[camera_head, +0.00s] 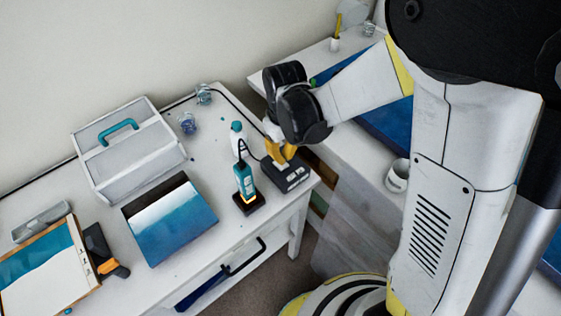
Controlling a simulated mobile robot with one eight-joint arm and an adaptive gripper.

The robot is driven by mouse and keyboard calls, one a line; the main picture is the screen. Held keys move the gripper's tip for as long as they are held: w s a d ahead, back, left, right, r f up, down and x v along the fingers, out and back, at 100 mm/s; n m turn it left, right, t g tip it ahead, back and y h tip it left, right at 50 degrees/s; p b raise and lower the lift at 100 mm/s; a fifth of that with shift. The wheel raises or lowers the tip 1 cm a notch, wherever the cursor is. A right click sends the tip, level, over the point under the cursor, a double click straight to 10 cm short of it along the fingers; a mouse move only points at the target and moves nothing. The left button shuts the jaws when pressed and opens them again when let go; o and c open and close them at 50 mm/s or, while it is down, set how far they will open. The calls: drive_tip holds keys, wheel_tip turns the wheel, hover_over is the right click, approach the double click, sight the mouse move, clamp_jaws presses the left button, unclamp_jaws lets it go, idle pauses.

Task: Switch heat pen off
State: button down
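The heat pen (244,179) is teal and stands upright in a small black stand (249,202) near the right end of the white table. An orange glow shows at its lower end. A dark cable runs from its top toward a black control box (293,178) on its right, at the table's corner. My gripper (282,157) has yellow fingers and points down at the back of this box. The fingertips are at or just above its top; I cannot tell whether they touch. The finger gap is too small to judge. Any switch is too small or hidden to make out.
A white bottle (236,137) stands close behind the pen. A blue and white panel (170,219) and a grey toolbox (126,150) are to the left. A mug (397,176) is on the right-hand table.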

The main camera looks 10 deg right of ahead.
sight(283, 165)
drive_tip(key=shift+f+b, duration=1.6)
drive_tip(key=shift+f, duration=0.2)
idle(0.7)
drive_tip(key=shift+r, duration=0.1)
drive_tip(key=shift+r+p, duration=2.5)
drive_tip(key=shift+r, duration=1)
drive_tip(key=s+d+r+m+t+b, duration=0.3)
drive_tip(key=s+d+b, duration=0.2)
drive_tip(key=d, duration=0.1)
drive_tip(key=s+d+r+m+t+b, duration=0.2)
drive_tip(key=s+d+m+t+b, duration=0.1)
drive_tip(key=d, duration=0.4)
drive_tip(key=shift+s+d+r+m+t+b, duration=0.25)
drive_tip(key=shift+s+r+m+t+b, duration=0.2)
drive_tip(key=shift+s+b, duration=0.8)
drive_tip(key=shift+s, duration=0.15)
